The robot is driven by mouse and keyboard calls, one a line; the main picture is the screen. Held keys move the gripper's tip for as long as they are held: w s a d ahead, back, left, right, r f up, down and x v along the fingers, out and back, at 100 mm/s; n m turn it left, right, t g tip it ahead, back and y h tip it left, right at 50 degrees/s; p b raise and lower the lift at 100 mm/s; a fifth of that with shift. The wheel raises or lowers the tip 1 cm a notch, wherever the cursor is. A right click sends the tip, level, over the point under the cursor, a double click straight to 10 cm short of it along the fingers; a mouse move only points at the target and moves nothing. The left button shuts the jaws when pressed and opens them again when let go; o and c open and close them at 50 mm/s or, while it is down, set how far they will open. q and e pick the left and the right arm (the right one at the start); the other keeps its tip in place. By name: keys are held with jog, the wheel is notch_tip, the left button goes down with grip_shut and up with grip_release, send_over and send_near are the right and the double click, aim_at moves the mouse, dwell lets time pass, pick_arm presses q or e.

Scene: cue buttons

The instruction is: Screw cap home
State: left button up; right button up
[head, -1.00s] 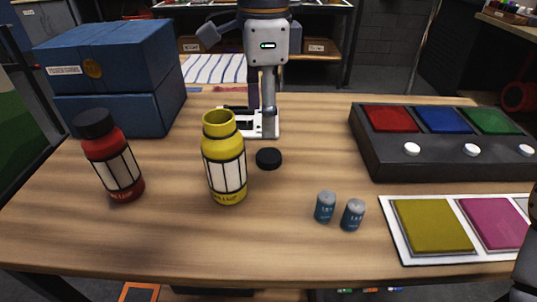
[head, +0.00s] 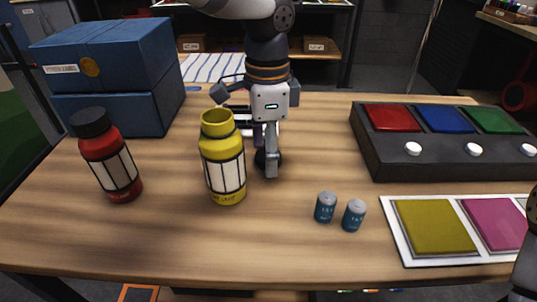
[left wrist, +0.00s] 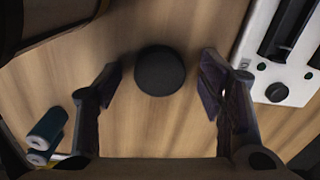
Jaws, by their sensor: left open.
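The yellow bottle (head: 224,165) stands upright and uncapped on the table, its mouth open. The black cap (head: 259,161) lies on the table to its right, partly hidden behind a finger of my left gripper (head: 267,165). In the left wrist view the round black cap (left wrist: 160,70) lies on the wood between the two spread fingers (left wrist: 161,78), with a gap on each side. My left gripper is open and empty, pointing down over the cap. My right gripper does not show.
A red bottle (head: 108,158) with a black cap stands left. Blue boxes (head: 110,75) stand behind it. Two small batteries (head: 339,211) stand in front. A button panel (head: 440,148) and a colour-pad tray (head: 393,247) are at right. A white device (left wrist: 280,60) lies near the cap.

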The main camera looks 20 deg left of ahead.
pick_arm(q)
jog(key=c, duration=0.9)
jog(key=shift+r, duration=0.15)
jog(key=shift+r, duration=0.3)
notch_tip(320, 180, up, 3)
jog(key=shift+f, duration=0.1)
jog(key=s+d+r, duration=0.1)
jog(key=s+r, duration=0.2)
jog(key=s, duration=0.1)
jog(key=s+d+r+p, duration=0.1)
jog(key=s+d+r, duration=0.1)
jog(key=s+r, duration=0.1)
jog(key=s+d+r, duration=0.2)
jog(key=s+r, duration=0.1)
jog(key=s, duration=0.3)
jog(key=shift+d+r+p, duration=0.1)
jog(key=shift+r+p, duration=0.1)
jog(key=shift+p, duration=0.15)
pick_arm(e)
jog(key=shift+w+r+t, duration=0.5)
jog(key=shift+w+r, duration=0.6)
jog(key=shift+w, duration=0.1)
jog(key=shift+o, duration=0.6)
